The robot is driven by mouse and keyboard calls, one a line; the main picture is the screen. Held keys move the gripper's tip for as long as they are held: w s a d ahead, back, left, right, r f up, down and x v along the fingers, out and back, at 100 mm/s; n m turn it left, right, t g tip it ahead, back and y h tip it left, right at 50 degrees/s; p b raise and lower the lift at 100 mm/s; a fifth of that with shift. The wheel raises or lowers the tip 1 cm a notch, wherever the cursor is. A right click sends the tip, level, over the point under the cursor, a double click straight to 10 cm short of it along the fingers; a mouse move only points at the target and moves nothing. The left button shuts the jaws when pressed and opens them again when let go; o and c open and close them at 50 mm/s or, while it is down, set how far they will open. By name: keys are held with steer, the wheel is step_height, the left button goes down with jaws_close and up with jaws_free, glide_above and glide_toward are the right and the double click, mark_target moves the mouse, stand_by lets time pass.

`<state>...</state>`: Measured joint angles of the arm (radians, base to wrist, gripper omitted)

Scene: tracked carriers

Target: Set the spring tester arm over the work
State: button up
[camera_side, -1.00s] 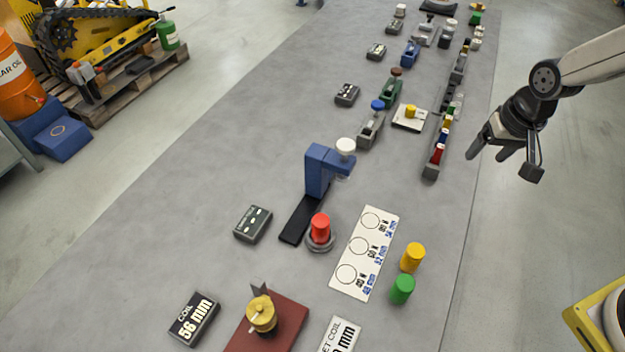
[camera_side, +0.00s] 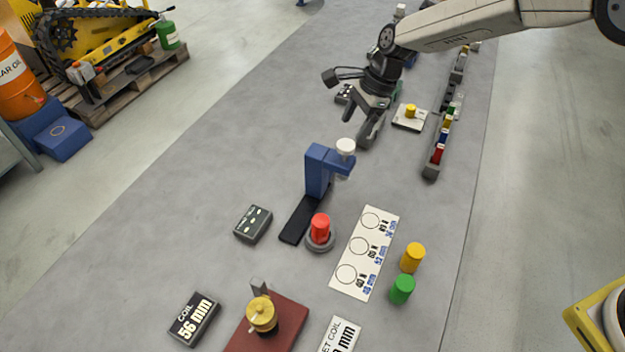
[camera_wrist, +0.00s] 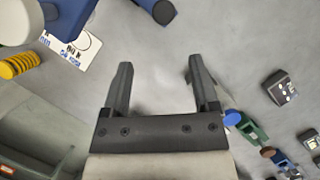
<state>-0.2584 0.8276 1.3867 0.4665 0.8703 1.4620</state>
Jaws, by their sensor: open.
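The blue spring tester (camera_side: 318,170) stands mid-table on a black base strip (camera_side: 298,220). Its short arm points right and carries a white knob (camera_side: 346,146). A red cylinder (camera_side: 320,226) stands on a grey round seat in front, to the side of the arm rather than under it. In the wrist view the tester (camera_wrist: 68,14) is cut off at the top left, with the white knob (camera_wrist: 14,22) beside it. My gripper (camera_wrist: 155,75) is open and empty.
A white card with circles (camera_side: 377,222), yellow (camera_side: 412,257) and green (camera_side: 402,289) cylinders, and a dark box (camera_side: 253,223) surround the tester. A red-brown board (camera_side: 290,328) with a brass piece lies at the front. A rail of coloured parts (camera_side: 437,150) runs behind right. The table's left is clear.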

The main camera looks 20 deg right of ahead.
steer(key=shift+w+a+f+m, duration=0.1)
steer(key=shift+w+a+m, duration=0.1)
steer(key=shift+a, duration=0.2)
steer(key=shift+w+a+f+m, duration=0.1)
steer(key=shift+w+a+m, duration=0.1)
steer(key=shift+a, duration=0.15)
steer(key=shift+x, duration=3.9)
steer(key=shift+s, duration=0.15)
jaws_close()
steer(key=shift+r, duration=0.1)
